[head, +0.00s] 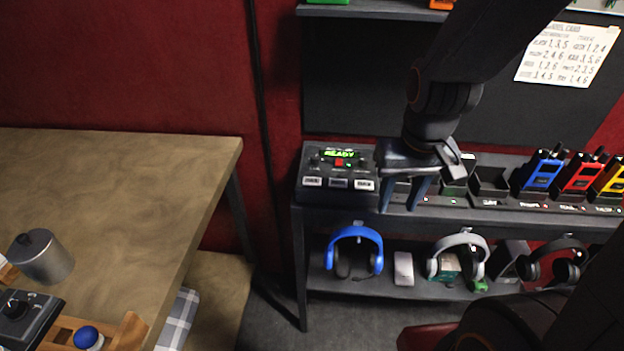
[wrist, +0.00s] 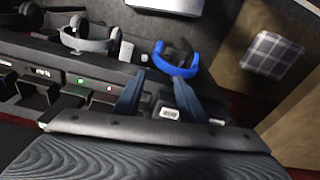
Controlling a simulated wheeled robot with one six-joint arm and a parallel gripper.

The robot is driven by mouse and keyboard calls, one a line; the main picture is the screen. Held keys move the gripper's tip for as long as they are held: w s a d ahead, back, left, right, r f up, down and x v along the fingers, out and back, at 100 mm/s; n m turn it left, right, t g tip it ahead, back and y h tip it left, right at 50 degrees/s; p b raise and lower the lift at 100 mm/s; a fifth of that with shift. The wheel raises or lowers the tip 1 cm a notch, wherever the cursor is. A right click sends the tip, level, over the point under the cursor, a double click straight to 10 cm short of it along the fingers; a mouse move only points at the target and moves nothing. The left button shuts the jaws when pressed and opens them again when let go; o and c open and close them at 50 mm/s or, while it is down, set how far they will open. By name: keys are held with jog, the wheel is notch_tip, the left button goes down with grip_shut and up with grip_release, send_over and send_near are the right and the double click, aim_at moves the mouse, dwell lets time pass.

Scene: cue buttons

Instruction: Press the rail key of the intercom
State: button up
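The key labels are too small to read, so I cannot tell which is the rail key. My gripper (head: 399,205) is just right of the intercom, fingers pointing down, apart and empty. In the wrist view my gripper (wrist: 158,78) spreads its two fingers, with a pale intercom key (wrist: 168,113) seen between them. Most of the intercom is hidden there.
Blue (head: 540,170), red and yellow radios stand in chargers at the right. Headphones (head: 354,248) and small boxes fill the lower shelf. A wooden table (head: 110,185) is at the left. A card (head: 567,54) with numbers hangs on the back panel.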

jog(key=shift+c, duration=0.3)
grip_shut()
dwell(1.3)
